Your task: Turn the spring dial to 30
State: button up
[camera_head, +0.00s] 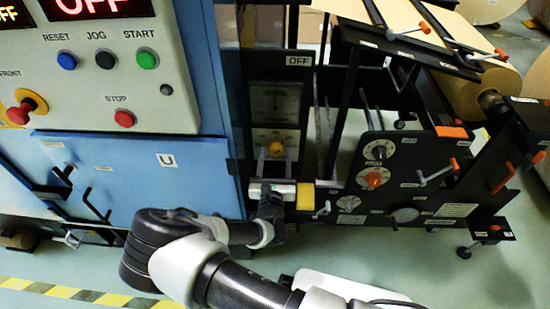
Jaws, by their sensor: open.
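My gripper (275,157) points away from me at the narrow black and white panel right of the blue cabinet. Its two fingers are open, one on each side of a yellow-orange knob (276,148). I cannot tell whether they touch it. A gauge with a green face (275,104) sits above this knob. On the black side plate further right are a white-rimmed dial (379,151) and, below it, a dial with an orange centre (373,178). The labels and numbers are too small to read, so I cannot tell which one is the spring dial or its setting.
The blue cabinet (140,175) carries a control box with RESET, JOG, START and STOP buttons and a red knob (20,113). Orange-tipped levers (439,172) stick out at right, near a kraft roll (470,88). Green floor lies in front.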

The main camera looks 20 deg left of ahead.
jog(key=c, duration=1.1)
jog(key=shift+o, duration=0.2)
